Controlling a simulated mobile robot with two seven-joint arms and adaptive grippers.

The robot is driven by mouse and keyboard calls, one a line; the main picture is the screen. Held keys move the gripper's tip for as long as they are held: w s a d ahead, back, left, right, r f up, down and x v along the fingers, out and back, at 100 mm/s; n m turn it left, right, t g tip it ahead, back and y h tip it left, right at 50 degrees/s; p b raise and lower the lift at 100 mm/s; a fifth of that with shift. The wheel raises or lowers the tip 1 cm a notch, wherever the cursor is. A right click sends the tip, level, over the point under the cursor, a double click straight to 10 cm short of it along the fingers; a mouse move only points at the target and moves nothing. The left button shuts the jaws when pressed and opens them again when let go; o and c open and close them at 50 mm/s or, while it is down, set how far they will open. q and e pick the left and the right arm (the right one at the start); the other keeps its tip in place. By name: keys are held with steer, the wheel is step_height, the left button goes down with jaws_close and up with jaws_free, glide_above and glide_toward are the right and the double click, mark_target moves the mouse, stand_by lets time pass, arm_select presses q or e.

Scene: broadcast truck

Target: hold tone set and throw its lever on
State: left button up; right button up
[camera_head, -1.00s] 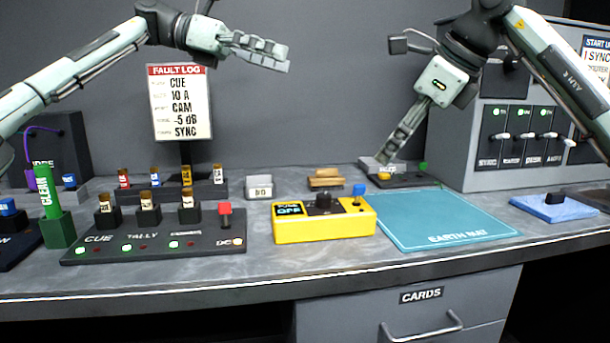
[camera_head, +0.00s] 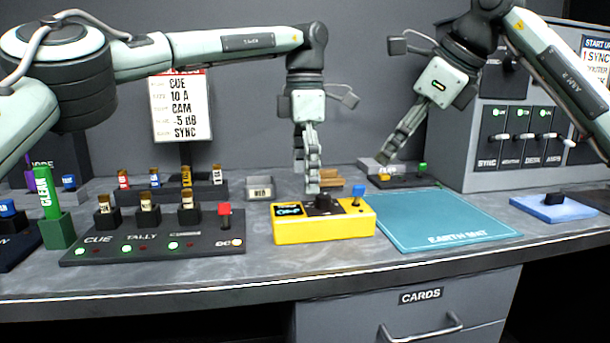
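The tone set (camera_head: 335,230) is a yellow box on the bench, with a small dark display, a black knob (camera_head: 322,204) on top and a blue-tipped lever (camera_head: 358,192) at its right end. My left gripper (camera_head: 311,190) points down just above the knob. Its fingers are seen nearly side-on and overlap, and contact with the knob cannot be told. My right gripper (camera_head: 383,160) hangs tilted, behind and right of the tone set, over the back of the bench. Nothing shows in it, and its finger gap cannot be made out.
A teal earth mat (camera_head: 445,222) lies right of the tone set. A dark panel (camera_head: 150,243) with a red lever (camera_head: 225,209) stands to its left. Behind are a grey card bin (camera_head: 260,188) and a brown block (camera_head: 330,179). A grey switch cabinet (camera_head: 470,170) bounds the right.

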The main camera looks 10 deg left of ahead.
mark_target(305, 209)
arm_select(q)
step_height(305, 209, down, 8)
steer(key=shift+r, duration=0.1)
stand_by(0.4)
